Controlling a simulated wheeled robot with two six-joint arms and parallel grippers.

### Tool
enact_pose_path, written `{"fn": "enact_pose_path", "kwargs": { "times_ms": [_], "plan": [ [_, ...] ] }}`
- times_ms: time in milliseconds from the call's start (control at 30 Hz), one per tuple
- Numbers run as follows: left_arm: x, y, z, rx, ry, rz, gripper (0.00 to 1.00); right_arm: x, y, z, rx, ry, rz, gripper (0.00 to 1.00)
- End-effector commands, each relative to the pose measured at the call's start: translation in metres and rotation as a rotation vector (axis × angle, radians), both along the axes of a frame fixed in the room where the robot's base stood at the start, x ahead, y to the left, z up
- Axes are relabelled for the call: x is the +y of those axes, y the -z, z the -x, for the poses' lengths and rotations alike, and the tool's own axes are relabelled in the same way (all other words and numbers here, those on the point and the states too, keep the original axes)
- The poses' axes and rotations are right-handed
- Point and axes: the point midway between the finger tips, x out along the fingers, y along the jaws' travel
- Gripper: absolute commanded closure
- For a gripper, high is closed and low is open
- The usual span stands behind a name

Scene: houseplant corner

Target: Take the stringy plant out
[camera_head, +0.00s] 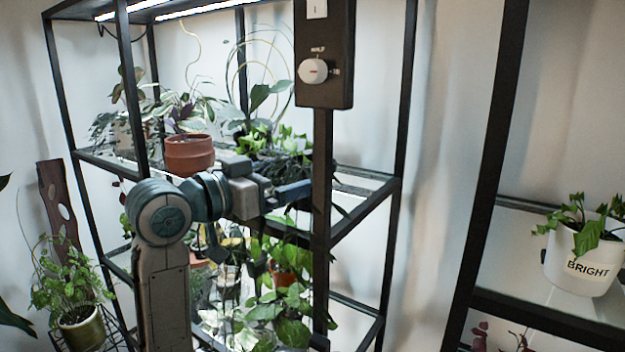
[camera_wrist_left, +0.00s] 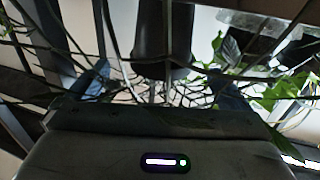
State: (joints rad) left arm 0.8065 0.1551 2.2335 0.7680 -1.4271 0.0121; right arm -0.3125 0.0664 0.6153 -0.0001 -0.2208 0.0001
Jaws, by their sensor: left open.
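In the head view, a dark, stringy tangle (camera_head: 283,168) sits on the upper shelf of the black rack, right of a terracotta pot. I take it for the stringy plant; its pot is hidden or too dark to make out. My left gripper (camera_head: 303,190) is in front of this tangle, by the rack's front post, its jaws open. In the left wrist view, thin dark strands (camera_wrist_left: 150,72) cross the space in front of and around the gripper (camera_wrist_left: 160,95). My right gripper is not in view.
The terracotta pot (camera_head: 189,154) stands close behind my left arm. A black post with a white-knobbed control box (camera_head: 325,55) rises beside the gripper. Leafy plants (camera_head: 280,310) fill the lower shelf. A white pot labelled BRIGHT (camera_head: 585,265) stands on a right-hand shelf.

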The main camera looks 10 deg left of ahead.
Motion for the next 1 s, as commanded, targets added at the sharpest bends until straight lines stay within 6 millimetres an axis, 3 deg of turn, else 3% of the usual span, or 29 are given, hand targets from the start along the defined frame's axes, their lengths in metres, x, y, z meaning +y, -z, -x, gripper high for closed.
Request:
{"fn": "enact_pose_path", "kwargs": {
  "times_ms": [233, 400, 600, 900, 1000],
  "plan": [
    [-0.009, -0.002, -0.011, 0.001, 0.001, 0.0, 0.0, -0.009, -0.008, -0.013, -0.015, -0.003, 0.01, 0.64],
    [-0.02, -0.008, -0.028, 0.005, 0.002, 0.003, 0.0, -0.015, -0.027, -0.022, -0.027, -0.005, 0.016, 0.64],
    [-0.034, -0.006, -0.047, 0.002, 0.0, 0.001, 0.0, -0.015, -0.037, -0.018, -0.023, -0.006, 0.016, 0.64],
    [-0.036, -0.004, -0.051, 0.0, -0.001, -0.001, 0.0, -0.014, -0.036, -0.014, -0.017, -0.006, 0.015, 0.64],
    [-0.036, -0.004, -0.051, 0.0, -0.001, -0.001, 0.18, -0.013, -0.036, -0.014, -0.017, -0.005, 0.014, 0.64]
  ]
}}
